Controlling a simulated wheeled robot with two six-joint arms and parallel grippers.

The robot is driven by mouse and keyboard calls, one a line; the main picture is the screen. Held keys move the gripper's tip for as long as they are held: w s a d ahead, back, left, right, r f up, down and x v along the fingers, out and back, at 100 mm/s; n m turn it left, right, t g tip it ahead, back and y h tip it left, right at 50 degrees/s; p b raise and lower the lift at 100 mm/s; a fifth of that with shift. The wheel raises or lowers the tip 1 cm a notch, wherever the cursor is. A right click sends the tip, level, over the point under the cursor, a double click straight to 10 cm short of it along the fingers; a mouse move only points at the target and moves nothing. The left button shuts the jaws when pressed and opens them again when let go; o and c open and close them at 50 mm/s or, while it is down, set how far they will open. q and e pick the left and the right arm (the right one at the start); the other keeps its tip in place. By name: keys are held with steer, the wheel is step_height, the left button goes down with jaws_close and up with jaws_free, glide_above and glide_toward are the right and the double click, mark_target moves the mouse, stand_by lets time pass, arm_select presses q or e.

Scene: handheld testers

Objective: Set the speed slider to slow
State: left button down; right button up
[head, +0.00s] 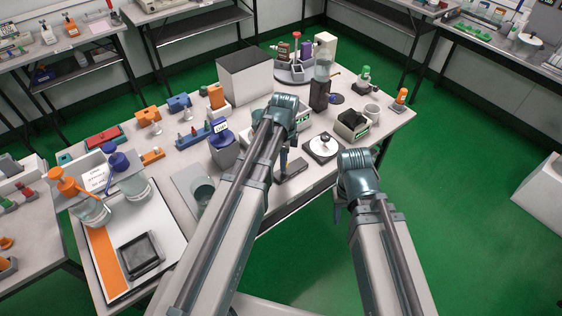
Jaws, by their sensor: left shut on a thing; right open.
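My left gripper (284,149) reaches over the middle of the table, pointing down. It is shut on a slim dark-blue thing (284,158), mostly hidden by the wrist. Just below it, a flat dark-grey device (291,171) lies near the front edge. I cannot tell whether the two touch. My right gripper (338,212) is open and empty, off the front edge of the table, right of the device. No speed slider or slow mark can be made out at this size. A device with a round knob on a pale plate (321,150) stands right of the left gripper.
The white table (390,127) is crowded. A black device with a green label (351,125) and a white mug (372,111) stand at the right. A blue-lidded jar (222,151) and glass beakers (133,187) stand at the left. A grey box (245,78) stands behind.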

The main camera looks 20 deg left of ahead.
arm_select(q)
steer(key=shift+w+d, duration=0.9)
steer(key=shift+w, duration=0.3)
steer(key=shift+s, duration=0.1)
steer(key=c, duration=0.6)
jaws_free()
steer(key=shift+r, duration=0.15)
step_height(320, 180, up, 14)
steer(key=p, duration=1.3)
steer(key=shift+f+p, duration=0.25)
steer(key=shift+p, duration=0.15)
